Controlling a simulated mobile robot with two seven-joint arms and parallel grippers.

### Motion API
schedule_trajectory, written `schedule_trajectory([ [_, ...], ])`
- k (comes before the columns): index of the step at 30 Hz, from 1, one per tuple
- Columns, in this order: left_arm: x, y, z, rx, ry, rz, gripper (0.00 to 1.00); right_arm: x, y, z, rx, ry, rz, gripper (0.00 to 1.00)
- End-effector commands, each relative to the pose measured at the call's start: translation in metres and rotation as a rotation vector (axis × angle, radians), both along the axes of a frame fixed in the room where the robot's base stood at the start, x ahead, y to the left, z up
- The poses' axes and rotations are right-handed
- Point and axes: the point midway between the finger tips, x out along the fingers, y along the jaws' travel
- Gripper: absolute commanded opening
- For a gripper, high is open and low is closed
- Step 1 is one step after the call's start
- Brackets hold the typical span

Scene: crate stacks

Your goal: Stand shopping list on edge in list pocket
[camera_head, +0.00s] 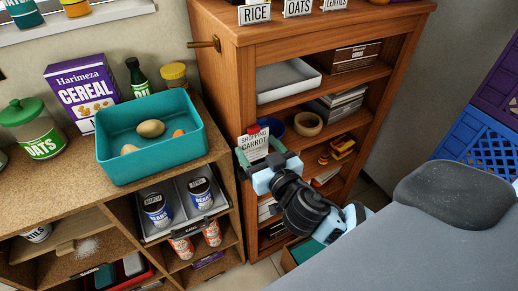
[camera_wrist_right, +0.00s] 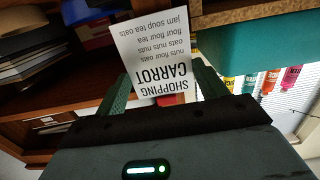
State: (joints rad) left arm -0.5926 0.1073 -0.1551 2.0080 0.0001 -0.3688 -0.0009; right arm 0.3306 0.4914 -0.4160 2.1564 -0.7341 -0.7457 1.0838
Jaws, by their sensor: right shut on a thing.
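The shopping list (camera_head: 253,143) is a white card with black print, headed "SHOPPING" and "CARROT". It stands upright in my right gripper (camera_head: 262,153), in front of the wooden shelf unit. In the right wrist view the list (camera_wrist_right: 155,45) shows upside down between the green fingers of my right gripper (camera_wrist_right: 162,84), which is shut on its lower part. A small red thing shows at the list's top edge in the head view; I cannot tell what it is. I cannot make out the list pocket in either view. My left gripper is not in view.
Cans stand in a grey tray (camera_head: 180,237) below. Crates (camera_head: 470,138) stand at right.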

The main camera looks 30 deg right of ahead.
Motion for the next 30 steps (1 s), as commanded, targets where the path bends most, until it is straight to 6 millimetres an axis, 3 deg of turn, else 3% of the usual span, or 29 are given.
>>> schedule_trajectory([
  [15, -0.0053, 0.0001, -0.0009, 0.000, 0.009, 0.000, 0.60, -0.0001, -0.0001, -0.0001, -0.001, 0.000, 0.000, 0.50],
  [30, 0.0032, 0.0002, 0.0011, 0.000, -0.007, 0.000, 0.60, -0.0001, 0.0001, -0.0004, 0.000, 0.001, 0.000, 0.50],
])
